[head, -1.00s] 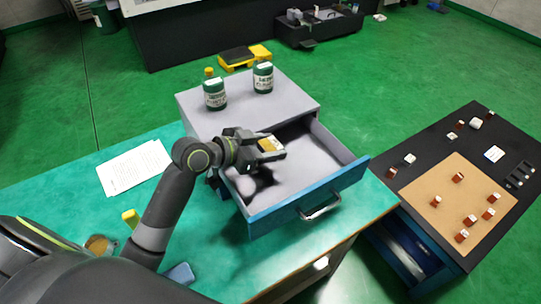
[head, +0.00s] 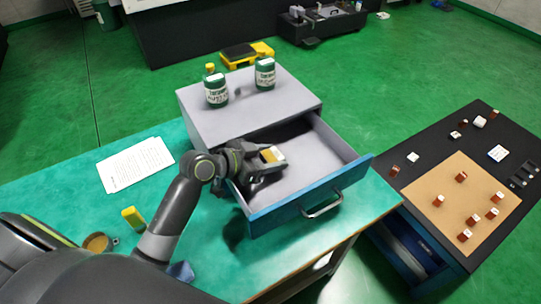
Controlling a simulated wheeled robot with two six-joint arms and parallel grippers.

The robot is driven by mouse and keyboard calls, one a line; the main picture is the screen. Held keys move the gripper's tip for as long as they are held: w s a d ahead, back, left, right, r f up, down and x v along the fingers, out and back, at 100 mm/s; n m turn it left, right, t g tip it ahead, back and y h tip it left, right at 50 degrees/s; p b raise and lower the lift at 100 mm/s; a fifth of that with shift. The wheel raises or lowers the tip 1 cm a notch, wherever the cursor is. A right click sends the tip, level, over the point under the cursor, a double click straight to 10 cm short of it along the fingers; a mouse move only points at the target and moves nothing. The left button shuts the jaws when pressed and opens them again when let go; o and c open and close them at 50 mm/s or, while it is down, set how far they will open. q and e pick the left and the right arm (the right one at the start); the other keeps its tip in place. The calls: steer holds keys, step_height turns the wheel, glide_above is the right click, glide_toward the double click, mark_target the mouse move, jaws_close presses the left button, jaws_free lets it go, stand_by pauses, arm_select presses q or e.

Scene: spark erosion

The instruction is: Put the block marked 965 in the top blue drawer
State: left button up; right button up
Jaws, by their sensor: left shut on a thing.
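The top blue drawer (head: 310,200) of the grey cabinet (head: 245,110) is pulled open toward the front right. My left gripper (head: 270,156) is inside the drawer's outline, over its left part. It is shut on a small block (head: 272,155) with a pale face and a yellowish-brown side. The marking on the block is too small to read. The gripper hides part of the drawer's left side, and I cannot tell whether the block touches the drawer floor. My right gripper is not in view.
Two green jars (head: 216,91) (head: 265,74) stand on the cabinet. Papers (head: 135,164), a yellow item (head: 133,219) and a round brown-yellow item (head: 97,242) lie on the green table (head: 60,190). A black table at right has a tan mat (head: 445,205) with several small red-brown blocks.

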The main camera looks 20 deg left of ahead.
arm_select(q)
steer(key=o, duration=1.4)
steer(key=shift+f, duration=0.2)
steer(key=shift+c, duration=0.2)
steer(key=shift+r, duration=0.1)
steer(key=shift+r+p, duration=0.75)
steer(key=shift+r, duration=0.05)
steer(key=b+v, duration=0.1)
steer(key=v, duration=0.9)
steer(key=shift+f+b, duration=0.2)
steer(key=shift+b, duration=0.1)
steer(key=shift+v, duration=1)
steer(key=shift+r, duration=0.1)
